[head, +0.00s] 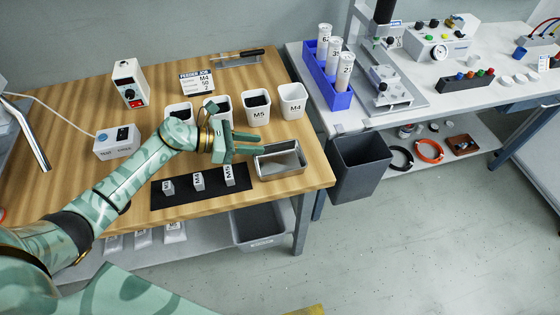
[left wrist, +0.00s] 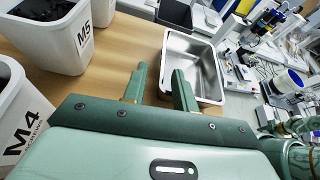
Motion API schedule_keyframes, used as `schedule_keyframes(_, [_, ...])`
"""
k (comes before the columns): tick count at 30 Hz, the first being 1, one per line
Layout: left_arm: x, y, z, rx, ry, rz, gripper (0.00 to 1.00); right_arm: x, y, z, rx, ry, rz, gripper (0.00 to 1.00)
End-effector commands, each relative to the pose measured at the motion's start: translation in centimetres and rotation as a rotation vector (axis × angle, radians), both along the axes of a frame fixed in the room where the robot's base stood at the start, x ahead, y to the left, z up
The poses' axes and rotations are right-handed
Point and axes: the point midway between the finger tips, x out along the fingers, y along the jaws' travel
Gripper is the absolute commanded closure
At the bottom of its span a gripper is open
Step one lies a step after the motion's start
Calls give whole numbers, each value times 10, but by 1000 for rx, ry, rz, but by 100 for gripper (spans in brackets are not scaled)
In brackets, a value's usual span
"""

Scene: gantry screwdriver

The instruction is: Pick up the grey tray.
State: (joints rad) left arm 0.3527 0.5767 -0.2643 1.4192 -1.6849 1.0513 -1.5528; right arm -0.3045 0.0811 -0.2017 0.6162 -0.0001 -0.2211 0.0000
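The grey tray (head: 281,161) is a shiny rectangular metal tray on the right end of the wooden table, near its edge. It also shows in the left wrist view (left wrist: 199,62), empty inside. My left gripper (head: 259,143) is open at the tray's back left corner. In the left wrist view its two fingers (left wrist: 160,76) appear on either side of the tray's near wall, one over the table and one over the inside. I cannot tell whether they touch it. My right gripper is not in view.
A dark grey bin (head: 358,166) is beyond the table's right edge. A blue rack (head: 325,85) holds tubes.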

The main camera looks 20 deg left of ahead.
Motion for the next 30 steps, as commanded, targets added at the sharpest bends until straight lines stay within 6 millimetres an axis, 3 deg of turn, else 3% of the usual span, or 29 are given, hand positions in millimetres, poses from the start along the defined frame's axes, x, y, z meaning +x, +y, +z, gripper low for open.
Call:
schedule_keyframes(12, [23, -44, -19, -1, 0, 1, 72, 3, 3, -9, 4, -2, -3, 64])
schedule_keyframes(21, [26, -48, -20, 2, -1, 1, 72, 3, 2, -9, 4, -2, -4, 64])
schedule_keyframes(24, [26, -48, -20, 1, 0, 1, 100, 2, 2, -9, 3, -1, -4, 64])
schedule_keyframes(30, [26, -48, -19, 1, 0, 2, 100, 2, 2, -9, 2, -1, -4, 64])
